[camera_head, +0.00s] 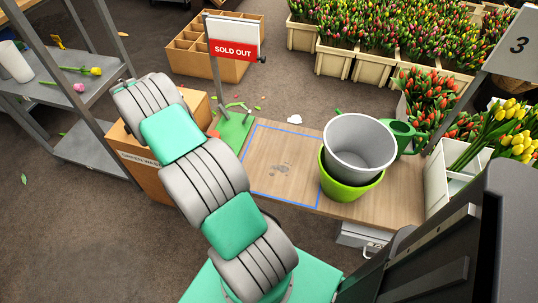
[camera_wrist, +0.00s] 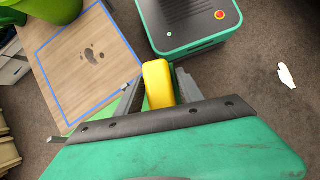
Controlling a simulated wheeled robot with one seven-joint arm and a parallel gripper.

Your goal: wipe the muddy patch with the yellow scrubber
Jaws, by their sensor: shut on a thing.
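The muddy patch (camera_head: 280,169) is a small cluster of grey-brown smudges on the wooden bench top (camera_head: 310,140), inside a blue outlined square. The patch also shows in the wrist view (camera_wrist: 93,55), at upper left. The yellow scrubber (camera_wrist: 157,80) is a yellow block in the middle of the wrist view. My gripper (camera_wrist: 158,88) is shut on it, with a finger on either side. Scrubber and gripper appear to the right of the blue outline and apart from the patch. In the head view my arm hides the gripper and scrubber.
A grey bucket (camera_head: 360,147) inside a lime green pot (camera_head: 350,188) stands right of the outline, with a green watering can (camera_head: 404,135) behind. A sold out sign (camera_head: 233,45) on a green base stands at the bench's left end. A cardboard box (camera_head: 143,160) is left.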

